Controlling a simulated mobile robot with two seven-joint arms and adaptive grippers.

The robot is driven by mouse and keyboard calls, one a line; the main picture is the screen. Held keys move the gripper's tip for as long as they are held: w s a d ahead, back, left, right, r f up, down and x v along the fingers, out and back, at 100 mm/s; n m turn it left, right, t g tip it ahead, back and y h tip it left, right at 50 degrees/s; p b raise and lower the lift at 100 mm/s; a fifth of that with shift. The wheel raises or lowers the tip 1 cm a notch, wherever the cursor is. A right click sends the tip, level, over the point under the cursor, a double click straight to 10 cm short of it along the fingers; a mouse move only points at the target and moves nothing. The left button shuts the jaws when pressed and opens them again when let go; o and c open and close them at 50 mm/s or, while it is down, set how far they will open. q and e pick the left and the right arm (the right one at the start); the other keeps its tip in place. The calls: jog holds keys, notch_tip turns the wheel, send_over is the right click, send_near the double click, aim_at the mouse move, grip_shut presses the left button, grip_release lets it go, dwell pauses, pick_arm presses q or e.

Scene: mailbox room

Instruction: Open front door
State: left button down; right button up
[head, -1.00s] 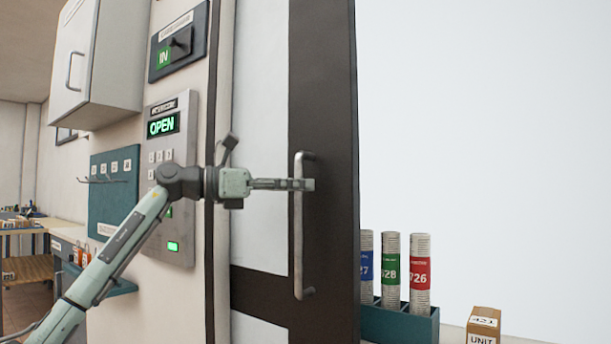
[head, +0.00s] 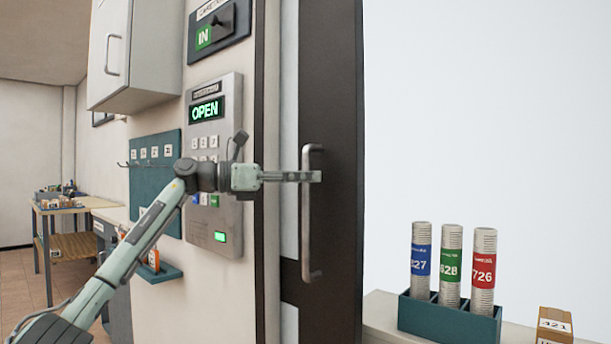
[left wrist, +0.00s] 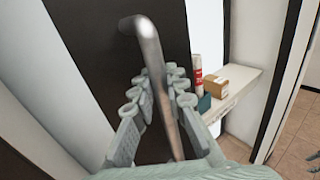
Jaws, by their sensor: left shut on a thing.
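The front door (head: 335,115) is a dark-framed panel with a pale inset strip (head: 289,110), partly hidden behind the wall edge at left. Its long vertical metal handle (head: 306,235) also shows in the left wrist view (left wrist: 148,45), running between the fingers. My left gripper (head: 312,176) reaches in from the left and is shut on the upper part of the handle; it also shows in the left wrist view (left wrist: 168,95). A keypad panel (head: 228,140) beside the door reads OPEN in green.
Right of the door's edge, a ledge (head: 382,309) bears a teal rack (head: 448,322) of three labelled tubes and a small box (head: 555,322). A white cabinet (head: 125,50), a teal hook board (head: 150,185) and a wooden table (head: 75,208) are at left.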

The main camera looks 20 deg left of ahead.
pick_arm(q)
jog(key=shift+w+a+r, duration=0.1)
jog(key=shift+a, duration=0.15)
jog(key=c, duration=1.5)
grip_release()
jog(key=v, duration=1.2)
